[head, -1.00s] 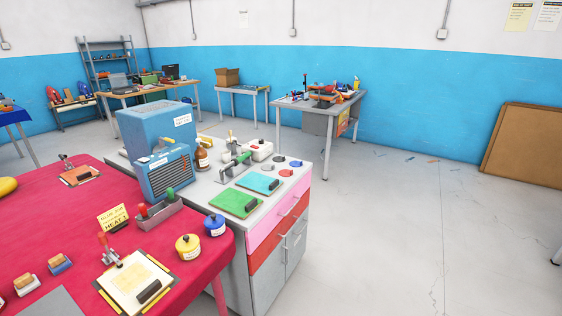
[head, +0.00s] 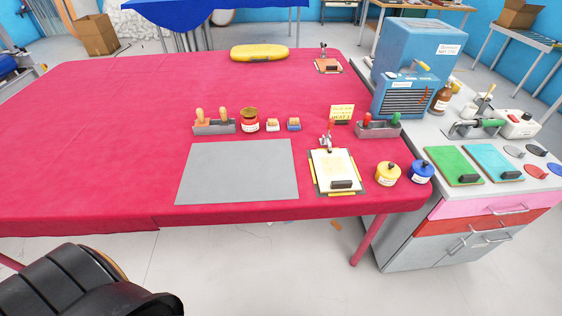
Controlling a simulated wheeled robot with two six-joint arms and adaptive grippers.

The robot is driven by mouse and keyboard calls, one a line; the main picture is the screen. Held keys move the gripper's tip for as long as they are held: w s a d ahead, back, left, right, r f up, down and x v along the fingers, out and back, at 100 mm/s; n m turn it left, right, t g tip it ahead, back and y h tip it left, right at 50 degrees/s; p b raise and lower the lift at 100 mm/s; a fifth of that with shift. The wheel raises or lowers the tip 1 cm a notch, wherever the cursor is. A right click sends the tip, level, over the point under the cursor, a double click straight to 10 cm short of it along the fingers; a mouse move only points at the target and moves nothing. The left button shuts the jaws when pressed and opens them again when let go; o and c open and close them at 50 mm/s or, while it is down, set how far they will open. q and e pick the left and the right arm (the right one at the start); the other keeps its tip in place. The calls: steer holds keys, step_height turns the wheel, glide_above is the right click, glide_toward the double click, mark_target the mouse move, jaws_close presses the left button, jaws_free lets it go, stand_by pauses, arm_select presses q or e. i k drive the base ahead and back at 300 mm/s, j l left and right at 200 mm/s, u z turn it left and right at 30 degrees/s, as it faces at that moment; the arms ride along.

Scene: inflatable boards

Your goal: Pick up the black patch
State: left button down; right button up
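Several flat round patches lie on the grey top of the cabinet at the right of the head view. The darkest one, which looks black (head: 537,150), is at the back between a grey patch (head: 514,151) and the picture's right edge. A red patch (head: 535,170) and a blue patch (head: 555,170) lie in front of it. The dark patch is small, so its exact colour is hard to tell. Neither of my grippers is in view.
The red-covered table (head: 110,135) holds a grey sheet (head: 238,171), a clipped board (head: 334,170), and yellow (head: 387,174) and blue (head: 420,172) pots. Green (head: 453,166) and teal (head: 494,163) boards lie beside the patches. A black ribbed shape (head: 70,285), perhaps a chair, fills the lower left.

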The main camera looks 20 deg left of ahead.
mark_target(536, 150)
steer(key=u, duration=0.25)
steer(key=z, duration=1.25)
steer(key=i+l+u, duration=0.15)
steer(key=u, duration=0.75)
steer(key=i+l+u, duration=0.15)
steer(key=l, duration=0.2)
steer(key=i+l+u, duration=0.15)
steer(key=l, duration=0.25)
steer(key=i+l+u, duration=0.2)
steer(key=l, duration=0.2)
steer(key=i+l+u, duration=0.15)
steer(key=l, duration=0.25)
steer(key=i+l+u, duration=0.15)
steer(key=l, duration=0.3)
steer(key=l+u, duration=0.15)
steer(key=l, duration=0.3)
